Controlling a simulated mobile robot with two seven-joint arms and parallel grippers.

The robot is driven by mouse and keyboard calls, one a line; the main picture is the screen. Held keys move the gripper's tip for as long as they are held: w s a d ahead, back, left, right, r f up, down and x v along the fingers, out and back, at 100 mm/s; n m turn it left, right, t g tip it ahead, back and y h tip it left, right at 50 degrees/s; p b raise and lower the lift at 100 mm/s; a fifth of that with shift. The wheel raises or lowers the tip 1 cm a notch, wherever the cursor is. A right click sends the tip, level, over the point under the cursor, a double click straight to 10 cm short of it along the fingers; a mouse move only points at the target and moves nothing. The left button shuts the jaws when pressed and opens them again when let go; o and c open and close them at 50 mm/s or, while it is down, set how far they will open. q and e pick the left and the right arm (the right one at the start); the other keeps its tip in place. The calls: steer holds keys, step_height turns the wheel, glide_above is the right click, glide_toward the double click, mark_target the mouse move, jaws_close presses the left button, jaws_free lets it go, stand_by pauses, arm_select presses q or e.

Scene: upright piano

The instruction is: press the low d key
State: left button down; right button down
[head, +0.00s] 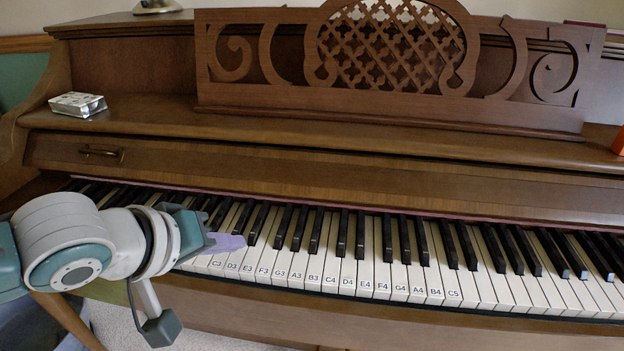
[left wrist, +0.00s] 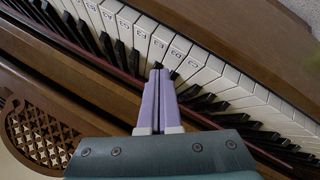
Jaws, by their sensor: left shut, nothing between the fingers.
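The low D key, the white key labelled D3 (head: 231,265), is near the left end of the labelled keys, between C3 (head: 216,263) and E3 (head: 247,268). In the left wrist view the D3 label (left wrist: 178,52) lies just beyond my fingertips. My left gripper (head: 241,241) is shut and empty, with its purple fingers together. In the left wrist view its tips (left wrist: 159,68) are over the back part of the keys, around D3 and E3. I cannot tell whether they touch a key. My right gripper is not in view.
The piano's wooden fallboard (head: 300,173) rises behind the keys, with a carved music stand (head: 290,95) above. A small silver box (head: 77,104) sits on the ledge at left. An orange object (head: 618,142) is at the right edge. Black keys (head: 281,228) stand close beside my fingers.

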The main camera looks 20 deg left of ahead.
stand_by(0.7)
arm_select(q)
steer(key=shift+f, duration=0.45)
steer(key=shift+f+b, duration=0.45)
steer(key=shift+f, duration=0.2)
stand_by(0.5)
steer(key=shift+r, duration=0.1)
steer(key=shift+r+p, duration=0.95)
steer(key=shift+p, duration=0.3)
steer(key=shift+r, duration=0.1)
step_height(320, 180, up, 5)
steer(key=p, duration=0.6)
stand_by(0.5)
